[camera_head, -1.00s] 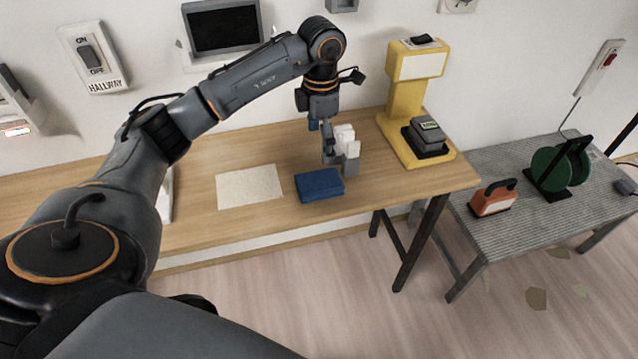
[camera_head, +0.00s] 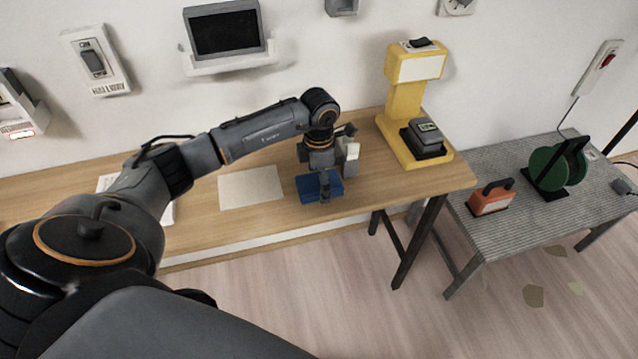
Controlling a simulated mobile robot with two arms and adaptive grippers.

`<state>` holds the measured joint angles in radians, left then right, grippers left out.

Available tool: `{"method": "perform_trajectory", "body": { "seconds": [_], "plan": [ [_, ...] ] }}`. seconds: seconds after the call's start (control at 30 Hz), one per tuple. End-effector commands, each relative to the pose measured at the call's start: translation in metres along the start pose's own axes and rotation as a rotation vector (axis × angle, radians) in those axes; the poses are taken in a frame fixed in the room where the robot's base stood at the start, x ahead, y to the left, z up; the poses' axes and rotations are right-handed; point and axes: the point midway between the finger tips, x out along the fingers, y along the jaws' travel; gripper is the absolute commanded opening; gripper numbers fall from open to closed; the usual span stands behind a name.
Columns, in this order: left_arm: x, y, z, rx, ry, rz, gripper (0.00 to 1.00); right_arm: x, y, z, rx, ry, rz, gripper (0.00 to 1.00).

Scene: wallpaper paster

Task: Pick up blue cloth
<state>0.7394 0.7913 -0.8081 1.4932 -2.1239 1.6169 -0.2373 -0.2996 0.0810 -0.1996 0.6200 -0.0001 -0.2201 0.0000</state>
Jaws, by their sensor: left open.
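The blue cloth (camera_head: 308,192) lies folded flat on the wooden table (camera_head: 220,221), near its front edge. My left gripper (camera_head: 323,192) points down right over the cloth, with its fingers in front of the cloth's middle. It is open, and I cannot tell whether the fingers touch the cloth. The fingers hide part of the cloth. My right gripper is not in view.
A pale sheet (camera_head: 250,188) lies left of the cloth. A grey and white object (camera_head: 351,158) stands close behind the gripper. A yellow machine (camera_head: 405,95) stands at the table's right. A grey side table (camera_head: 520,215) holds an orange tool (camera_head: 491,200) and a green reel (camera_head: 557,168).

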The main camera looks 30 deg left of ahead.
Motion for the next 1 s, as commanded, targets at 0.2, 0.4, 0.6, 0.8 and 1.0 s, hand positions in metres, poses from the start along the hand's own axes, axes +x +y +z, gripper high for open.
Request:
{"method": "perform_trajectory", "body": {
  "seconds": [0.2,0.4,0.6,0.8,1.0],
  "plan": [
    [0.0,0.0,0.0,0.0,-0.001,0.0,0.78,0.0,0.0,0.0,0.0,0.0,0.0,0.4],
    [0.0,0.0,0.0,0.0,-0.001,0.0,0.38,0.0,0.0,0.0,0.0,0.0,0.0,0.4],
    [0.0,0.0,0.0,0.001,-0.001,0.0,0.32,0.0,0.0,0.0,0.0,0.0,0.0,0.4],
    [-0.004,0.0,0.001,0.001,-0.002,0.0,0.32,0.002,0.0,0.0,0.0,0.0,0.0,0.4],
    [-0.024,0.001,0.001,0.001,-0.005,0.004,0.32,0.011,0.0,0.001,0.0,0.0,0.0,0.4]
  ]
}}
